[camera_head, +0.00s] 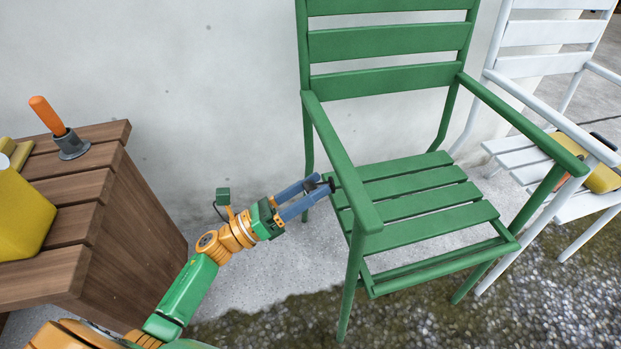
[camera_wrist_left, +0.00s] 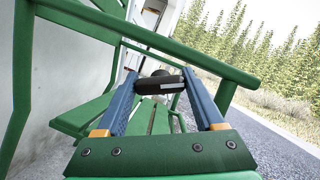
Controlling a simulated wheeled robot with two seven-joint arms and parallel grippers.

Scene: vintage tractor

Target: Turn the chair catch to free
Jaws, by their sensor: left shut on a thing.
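The green slatted chair (camera_head: 405,190) stands right of centre in the head view. A dark catch (camera_head: 331,184) sits at the left side of its seat, below the armrest. My left gripper (camera_head: 319,187) reaches in from the left with its blue fingers at the catch. In the left wrist view, my left gripper (camera_wrist_left: 160,76) is shut on the catch (camera_wrist_left: 158,85), a short black bar lying crosswise between the fingertips. Green seat slats and the armrest show behind it. The catch's mounting is mostly hidden, and I cannot tell its setting. My right gripper is not in view.
A wooden slatted table (camera_head: 115,190) stands at left, with an orange-handled tool (camera_head: 47,115) in a grey holder and a yellow container (camera_head: 20,215). A white chair (camera_head: 550,35) at right carries a yellow and black item (camera_head: 602,177). A pale wall is close behind.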

